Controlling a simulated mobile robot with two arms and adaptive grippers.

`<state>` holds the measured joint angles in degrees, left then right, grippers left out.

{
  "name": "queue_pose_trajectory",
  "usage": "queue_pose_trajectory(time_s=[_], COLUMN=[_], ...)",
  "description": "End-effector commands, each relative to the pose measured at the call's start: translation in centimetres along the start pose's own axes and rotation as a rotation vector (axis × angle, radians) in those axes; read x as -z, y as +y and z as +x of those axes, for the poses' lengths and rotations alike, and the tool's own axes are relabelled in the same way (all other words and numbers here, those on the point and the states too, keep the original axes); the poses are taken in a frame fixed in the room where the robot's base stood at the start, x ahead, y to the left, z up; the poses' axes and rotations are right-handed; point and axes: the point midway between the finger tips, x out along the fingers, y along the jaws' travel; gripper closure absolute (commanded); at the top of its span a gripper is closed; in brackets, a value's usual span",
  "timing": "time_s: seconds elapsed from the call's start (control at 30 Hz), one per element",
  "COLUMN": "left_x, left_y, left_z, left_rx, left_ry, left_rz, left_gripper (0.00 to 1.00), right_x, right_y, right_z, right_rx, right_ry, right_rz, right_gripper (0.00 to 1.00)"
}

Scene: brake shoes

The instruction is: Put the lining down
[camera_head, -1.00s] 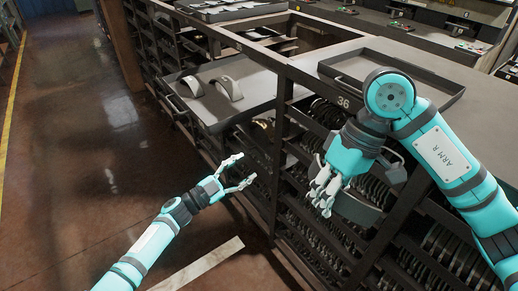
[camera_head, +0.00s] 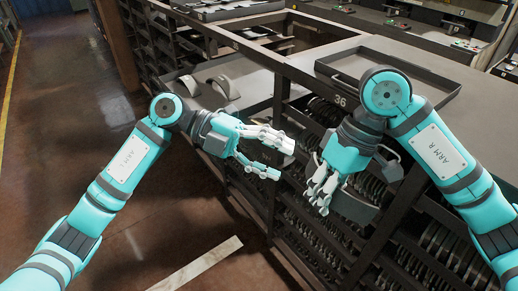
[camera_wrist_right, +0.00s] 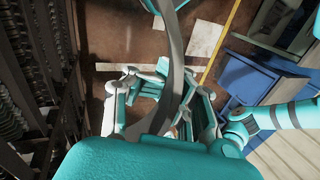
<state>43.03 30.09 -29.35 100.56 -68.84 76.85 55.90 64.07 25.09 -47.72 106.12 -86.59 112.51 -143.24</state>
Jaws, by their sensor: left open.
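A curved grey lining (camera_head: 355,207) hangs at my right gripper (camera_head: 319,200), in front of the racks. In the right wrist view the lining (camera_wrist_right: 178,65) runs between the fingers of the right gripper (camera_wrist_right: 160,97), which appear closed on it. My left gripper (camera_head: 283,160) is open and empty, pointing right, left of the right gripper and apart from it.
An empty dark tray (camera_head: 420,75) lies on the bench top above the label 36. Racks (camera_head: 300,225) full of curved parts fill the space below. The floor (camera_head: 60,130) at left is open. A blue bin (camera_wrist_right: 245,80) shows in the right wrist view.

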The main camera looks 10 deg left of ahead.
Motion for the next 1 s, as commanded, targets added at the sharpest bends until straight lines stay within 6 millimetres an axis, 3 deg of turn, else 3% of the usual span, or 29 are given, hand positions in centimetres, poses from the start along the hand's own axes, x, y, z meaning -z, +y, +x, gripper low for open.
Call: queue_pose_trajectory(time_s=[0.2, 0.43, 0.87, 1.0], left_x=[0.1, 0.0, 0.0, 0.0], left_y=[-0.1, -0.1, -0.1, -0.1], left_z=[4.4, 7.5, 8.4, 8.4], left_rx=[0.003, 0.004, 0.003, 0.003], left_ry=[0.005, 0.003, 0.001, 0.001], left_rz=[0.000, -0.001, -0.002, -0.002], left_gripper=[0.50, 0.50, 0.50, 0.67], right_x=[0.0, 0.0, 0.0, 0.0], right_y=[0.0, 0.0, 0.0, 0.0], right_z=[0.0, 0.0, 0.0, 0.0], right_rx=[0.000, 0.000, 0.000, 0.000], right_ry=[0.000, 0.000, 0.000, 0.000], right_rz=[0.000, 0.000, 0.000, 0.000], right_gripper=[1.00, 1.00, 1.00, 1.00])
